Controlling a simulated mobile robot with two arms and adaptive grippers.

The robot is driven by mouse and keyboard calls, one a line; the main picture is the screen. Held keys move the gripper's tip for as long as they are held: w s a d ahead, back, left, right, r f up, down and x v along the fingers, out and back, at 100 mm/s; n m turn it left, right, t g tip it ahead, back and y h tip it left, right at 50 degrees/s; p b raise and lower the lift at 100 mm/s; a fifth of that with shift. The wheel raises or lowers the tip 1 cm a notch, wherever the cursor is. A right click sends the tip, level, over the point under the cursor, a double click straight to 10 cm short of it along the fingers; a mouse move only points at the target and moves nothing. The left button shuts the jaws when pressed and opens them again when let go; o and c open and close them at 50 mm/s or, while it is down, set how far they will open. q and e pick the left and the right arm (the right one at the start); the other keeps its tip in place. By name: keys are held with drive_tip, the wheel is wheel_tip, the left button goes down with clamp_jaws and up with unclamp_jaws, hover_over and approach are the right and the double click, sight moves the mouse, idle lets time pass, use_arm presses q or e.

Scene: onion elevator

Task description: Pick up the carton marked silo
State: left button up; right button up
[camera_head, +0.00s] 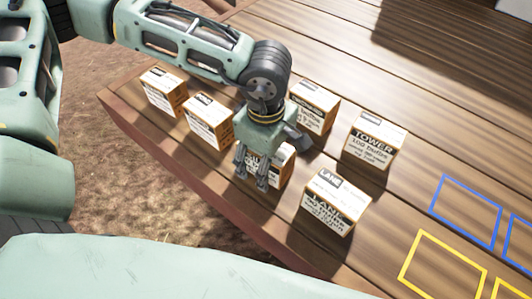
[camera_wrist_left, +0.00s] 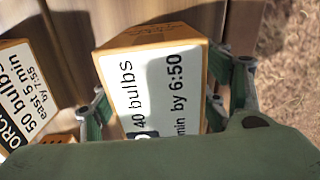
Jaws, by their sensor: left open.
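My left gripper (camera_head: 252,172) is open and points down at a white and orange carton (camera_head: 281,163), which it partly hides in the head view. In the left wrist view this carton (camera_wrist_left: 155,85) stands between the spread fingers. Its face reads "40 bulbs" and "min by 6:50"; its name is covered by my gripper's body. I cannot read "silo" on any carton, so I cannot tell which one is marked so. My right gripper is not in view.
Cartons marked TOWER (camera_head: 373,140) and LANE (camera_head: 330,203) stand right of the gripper. Others stand behind (camera_head: 313,107) and to the left (camera_head: 208,122), (camera_head: 165,92). Blue (camera_head: 466,212) and yellow (camera_head: 443,265) outlines mark the wooden deck at right. The deck's edge is close by.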

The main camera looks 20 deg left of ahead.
use_arm(q)
drive_tip(key=shift+c, duration=0.5)
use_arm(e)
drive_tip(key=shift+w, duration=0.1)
use_arm(q)
drive_tip(key=c, duration=0.7)
drive_tip(key=shift+r, duration=0.1)
drive_tip(key=c, duration=0.9)
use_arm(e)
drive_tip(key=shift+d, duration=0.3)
